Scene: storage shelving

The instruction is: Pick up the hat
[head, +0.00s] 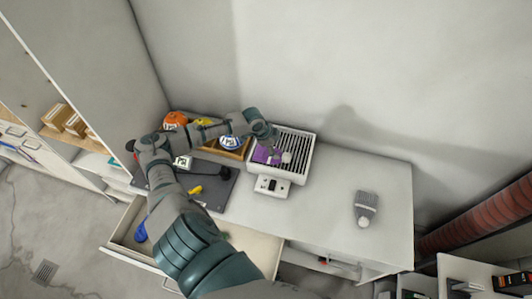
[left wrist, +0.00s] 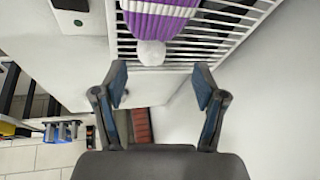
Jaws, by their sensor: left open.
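The hat is a purple and white striped knit hat with a white pompom. In the left wrist view the hat (left wrist: 158,18) lies on a white slatted rack at the top, with its pompom toward the gripper. In the head view the hat (head: 264,155) lies on the left part of the rack (head: 299,143), partly covered by my left arm. My left gripper (left wrist: 160,88) is open and empty, its two fingers apart just short of the pompom. In the head view the left gripper (head: 272,138) is above the rack, its fingers hard to make out. My right gripper does not show.
The rack stands on a white counter (head: 335,205). A grey brush (head: 366,206) lies to the right. A wooden tray (head: 238,152) with coloured items, an orange object (head: 176,119) and a dark mat (head: 222,192) are to the left. An open drawer (head: 122,240) juts out in front.

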